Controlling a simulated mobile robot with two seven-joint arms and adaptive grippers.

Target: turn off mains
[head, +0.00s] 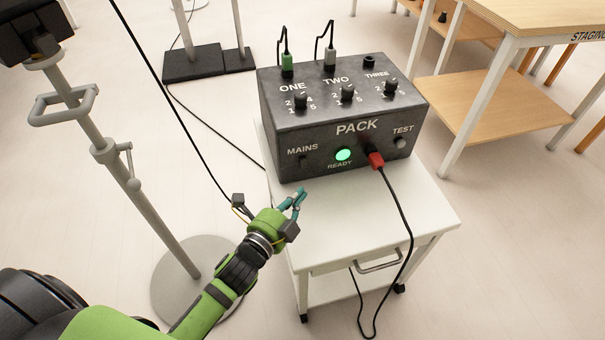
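The black PACK box (345,110) stands on a white trolley (400,195). Its MAINS knob or switch (301,161) is a small dark piece at the lower left of the front face; its position is too small to read. The READY lamp (343,155) glows green. My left gripper (298,197) is over the trolley's left edge, below and in front of MAINS and apart from the box. Its teal fingers look parted, with nothing visible between them. My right gripper is not in view.
A red plug (376,160) with a black cable sits at the front right, near the TEST button (400,142). Green (287,66) and grey (330,58) plugs stand on top. A lamp stand (140,200) is at left. A staging table (540,20) is at right.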

